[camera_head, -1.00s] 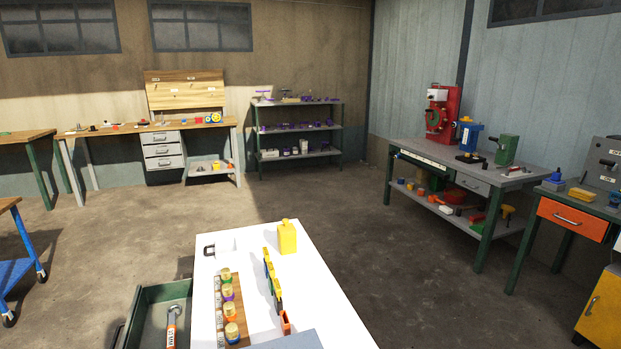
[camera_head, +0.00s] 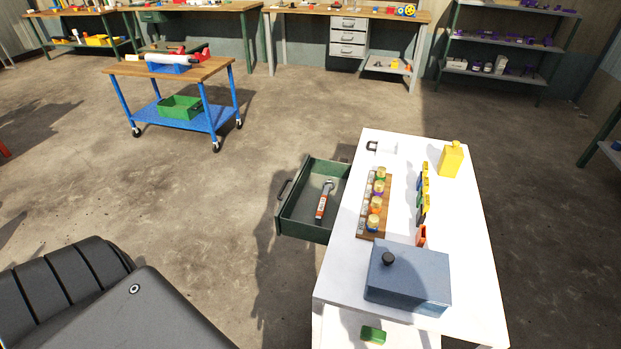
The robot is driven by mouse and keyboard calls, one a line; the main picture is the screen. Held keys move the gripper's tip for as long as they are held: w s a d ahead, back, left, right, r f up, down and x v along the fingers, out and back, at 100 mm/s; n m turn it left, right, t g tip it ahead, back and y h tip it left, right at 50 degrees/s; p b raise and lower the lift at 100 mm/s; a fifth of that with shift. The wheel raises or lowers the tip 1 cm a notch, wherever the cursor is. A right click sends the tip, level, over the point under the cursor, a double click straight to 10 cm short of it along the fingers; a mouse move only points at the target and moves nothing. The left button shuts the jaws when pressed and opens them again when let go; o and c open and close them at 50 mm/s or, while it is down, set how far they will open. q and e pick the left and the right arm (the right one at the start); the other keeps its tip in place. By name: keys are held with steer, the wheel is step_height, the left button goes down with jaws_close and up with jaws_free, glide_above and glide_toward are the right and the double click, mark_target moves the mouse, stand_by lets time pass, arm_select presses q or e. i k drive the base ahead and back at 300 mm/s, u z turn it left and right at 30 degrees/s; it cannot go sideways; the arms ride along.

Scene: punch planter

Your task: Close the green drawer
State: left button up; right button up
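The green drawer (camera_head: 300,213) sticks out from the left side of the white table (camera_head: 470,235). It is open, with its handle (camera_head: 285,190) on its left front face. A wrench with an orange and white handle (camera_head: 323,200) lies inside it. Neither of my grippers is in view. A black and dark grey part of my own body fills the lower left corner.
On the white table stand a blue-grey box (camera_head: 408,279), a wooden rack of jars (camera_head: 373,207) and a yellow bottle (camera_head: 451,160). A blue cart (camera_head: 185,117) stands at the back left. The floor left of the drawer is clear.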

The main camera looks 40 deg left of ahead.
mark_target(295, 216)
steer(key=u, duration=3)
steer(key=i, duration=1.2)
steer(key=u, duration=0.4)
steer(key=i, duration=0.6)
steer(key=z, duration=3.3)
